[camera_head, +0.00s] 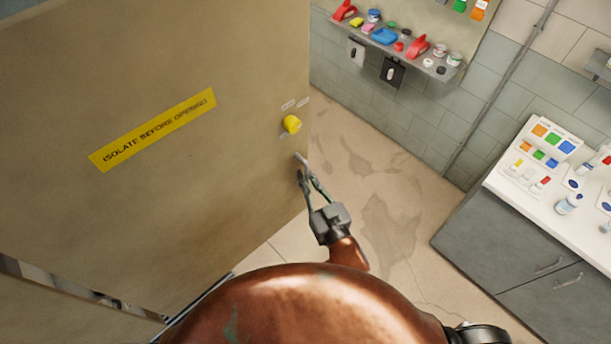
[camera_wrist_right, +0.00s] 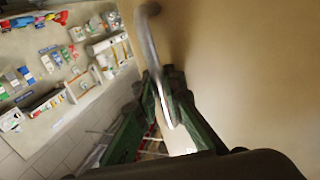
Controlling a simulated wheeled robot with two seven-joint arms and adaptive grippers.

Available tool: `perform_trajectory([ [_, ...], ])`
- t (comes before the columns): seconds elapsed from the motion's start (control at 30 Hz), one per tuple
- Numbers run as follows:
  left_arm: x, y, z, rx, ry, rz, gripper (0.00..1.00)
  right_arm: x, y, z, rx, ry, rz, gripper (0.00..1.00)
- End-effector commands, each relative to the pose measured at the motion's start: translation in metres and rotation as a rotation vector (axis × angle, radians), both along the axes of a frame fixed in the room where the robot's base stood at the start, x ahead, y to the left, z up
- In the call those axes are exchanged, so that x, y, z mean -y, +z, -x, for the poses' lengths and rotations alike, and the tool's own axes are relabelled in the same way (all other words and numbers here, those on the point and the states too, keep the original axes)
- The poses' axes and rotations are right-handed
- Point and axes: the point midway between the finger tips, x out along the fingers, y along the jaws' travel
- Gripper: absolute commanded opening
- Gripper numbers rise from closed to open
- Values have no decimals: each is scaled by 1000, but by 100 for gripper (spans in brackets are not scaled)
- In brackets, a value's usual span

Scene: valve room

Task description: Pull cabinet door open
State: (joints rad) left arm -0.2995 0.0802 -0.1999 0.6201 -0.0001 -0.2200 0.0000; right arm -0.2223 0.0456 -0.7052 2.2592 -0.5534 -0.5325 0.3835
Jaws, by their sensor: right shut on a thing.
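The tan cabinet door (camera_head: 190,190) fills the left of the head view. It bears a yellow "ISOLATE BEFORE OPENING" label (camera_head: 153,130) and a yellow knob (camera_head: 291,124) near its right edge. Below the knob is a metal bar handle (camera_head: 302,159). My right gripper (camera_head: 309,181) is at this handle, by the door's right edge. In the right wrist view, the curved grey handle (camera_wrist_right: 151,45) runs down between the green-sided fingers of the gripper (camera_wrist_right: 166,108), which are shut on it. The door surface (camera_wrist_right: 250,70) is at the right there. My left gripper is not in view.
A grey counter (camera_head: 470,235) with a white top, charts and bottles stands at the right. A wall shelf (camera_head: 410,52) holds padlocks and small items, with red lockout pieces. The floor (camera_head: 390,190) between the door and the counter is clear.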

Motion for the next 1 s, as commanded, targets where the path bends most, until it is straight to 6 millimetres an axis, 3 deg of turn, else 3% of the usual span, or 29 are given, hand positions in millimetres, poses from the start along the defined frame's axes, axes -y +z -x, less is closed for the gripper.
perform_trajectory([
  [0.03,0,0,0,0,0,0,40,0,2,0,5,1,-1,0],
  [0.07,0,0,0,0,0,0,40,0,2,0,5,1,-1,11],
  [0.3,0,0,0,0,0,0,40,0,1,0,2,1,0,26],
  [0.6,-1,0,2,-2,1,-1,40,0,4,-1,2,0,0,26],
  [0.77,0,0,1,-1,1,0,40,-1,25,-1,7,1,-1,26],
  [1.0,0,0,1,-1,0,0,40,-1,72,-1,8,1,-2,26],
])
